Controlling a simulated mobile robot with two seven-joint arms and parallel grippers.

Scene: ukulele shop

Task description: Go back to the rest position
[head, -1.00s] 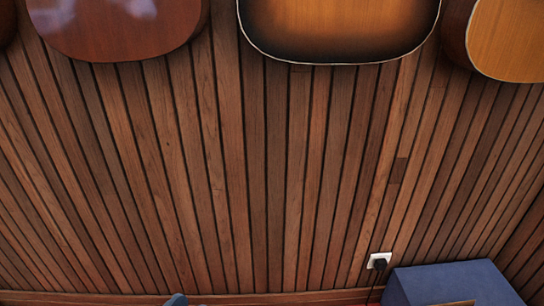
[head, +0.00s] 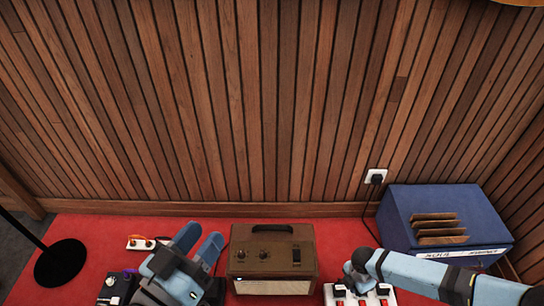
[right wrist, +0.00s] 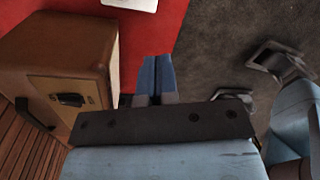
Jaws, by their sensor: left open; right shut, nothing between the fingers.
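My left gripper (head: 203,240) shows low in the head view, its two blue fingers apart and nothing seen between them. It is left of a brown amplifier (head: 272,247). My right arm comes in from the lower right in the head view and ends right of the amplifier, above a white pedal (head: 358,296). In the right wrist view my right gripper (right wrist: 154,80) has its two blue fingers together, with nothing between them. The amplifier (right wrist: 60,75) stands left of it there.
A red rug (head: 100,232) covers the floor before the slatted wall (head: 250,110). A blue bin (head: 405,215) with brown boards is at the right. A black stand base (head: 60,263), a white strip (head: 148,243) and dark pedals (head: 118,287) lie left. A wall outlet (head: 376,175) holds a plug.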

